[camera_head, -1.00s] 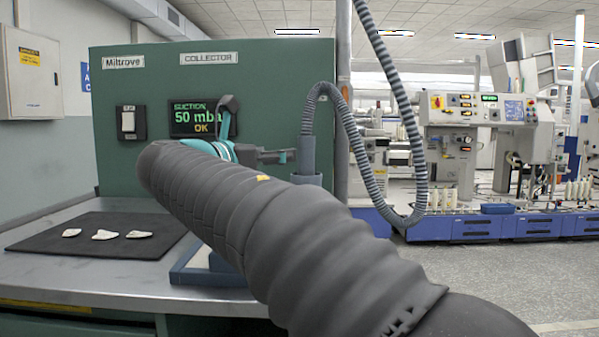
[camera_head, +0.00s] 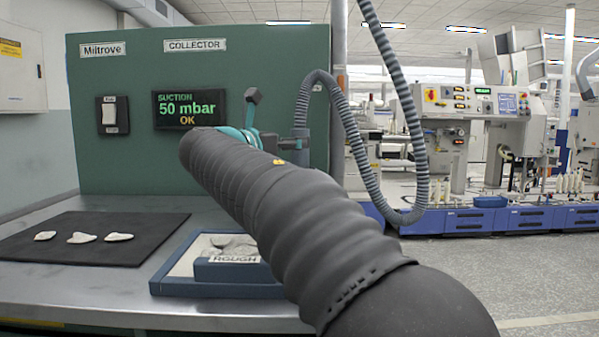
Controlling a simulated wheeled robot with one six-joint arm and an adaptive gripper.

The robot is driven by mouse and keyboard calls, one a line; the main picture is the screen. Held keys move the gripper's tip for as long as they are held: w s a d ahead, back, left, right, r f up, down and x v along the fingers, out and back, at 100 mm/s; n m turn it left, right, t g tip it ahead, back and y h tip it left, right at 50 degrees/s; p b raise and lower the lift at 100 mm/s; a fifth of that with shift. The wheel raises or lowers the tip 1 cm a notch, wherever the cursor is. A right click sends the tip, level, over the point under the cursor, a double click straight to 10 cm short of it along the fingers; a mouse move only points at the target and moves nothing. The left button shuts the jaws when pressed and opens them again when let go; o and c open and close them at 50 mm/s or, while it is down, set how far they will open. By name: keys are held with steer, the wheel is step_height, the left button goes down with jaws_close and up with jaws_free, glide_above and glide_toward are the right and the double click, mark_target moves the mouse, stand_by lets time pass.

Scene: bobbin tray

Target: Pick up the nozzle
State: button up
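The nozzle (camera_head: 301,154) is a grey-blue tube at the lower end of a ribbed grey hose (camera_head: 357,150). It stands upright in front of the green collector cabinet, and its lower part is hidden behind my arm. My gripper (camera_head: 273,119) is at the far end of my dark sleeved arm, just left of the nozzle. One dark finger points up and another reaches right, close to the tube. The fingers look spread apart. I cannot tell whether the right finger touches the nozzle.
The cabinet (camera_head: 130,160) display reads "50 mbar OK". A black mat (camera_head: 90,220) with several pale pieces lies on the metal bench (camera_head: 60,285). A blue tray (camera_head: 190,287) marked "ROUGH" is partly behind my arm. Machines stand in the right background.

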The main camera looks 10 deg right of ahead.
steer(key=x, duration=0.5)
steer(key=shift+d+r, duration=0.15)
jaws_close()
